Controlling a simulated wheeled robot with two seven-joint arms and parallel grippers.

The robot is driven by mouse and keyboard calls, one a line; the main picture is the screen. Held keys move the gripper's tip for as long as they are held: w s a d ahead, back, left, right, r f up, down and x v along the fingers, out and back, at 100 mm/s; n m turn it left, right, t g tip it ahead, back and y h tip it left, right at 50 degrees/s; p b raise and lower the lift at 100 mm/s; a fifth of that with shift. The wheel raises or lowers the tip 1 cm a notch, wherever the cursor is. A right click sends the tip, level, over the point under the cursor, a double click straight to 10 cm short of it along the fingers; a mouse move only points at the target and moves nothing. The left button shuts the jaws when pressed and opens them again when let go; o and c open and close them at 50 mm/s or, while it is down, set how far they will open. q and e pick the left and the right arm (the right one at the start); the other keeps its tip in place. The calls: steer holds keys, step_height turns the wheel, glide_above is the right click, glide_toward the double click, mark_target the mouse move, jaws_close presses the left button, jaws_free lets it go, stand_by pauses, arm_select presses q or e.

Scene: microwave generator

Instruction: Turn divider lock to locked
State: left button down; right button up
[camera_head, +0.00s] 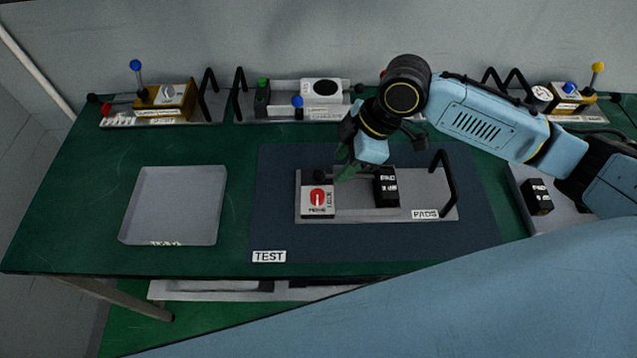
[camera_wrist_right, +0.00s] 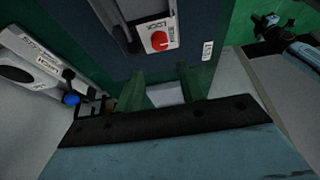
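The divider lock (camera_head: 318,200) is a white block with a round red knob, on the left end of the grey PADS tray (camera_head: 380,215). A white mark on the knob looks roughly upright in the head view. The lock also shows in the wrist view (camera_wrist_right: 160,40), beyond the fingertips. My right gripper (camera_head: 349,167) is above and just behind the lock, apart from it. In the wrist view its two green fingers (camera_wrist_right: 160,88) are spread with nothing between them. I do not see my left gripper's fingers.
A black PADS block (camera_head: 386,187) and a black handle (camera_head: 444,183) stand on the tray. Modules with knobs and handles (camera_head: 165,100) line the back. The dark TEST mat (camera_head: 380,248) is clear in front.

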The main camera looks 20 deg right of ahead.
mark_target(318, 195)
steer(key=x, duration=1.1)
steer(key=shift+a+f, duration=0.1)
steer(key=shift+f, duration=0.3)
steer(key=c, duration=0.7)
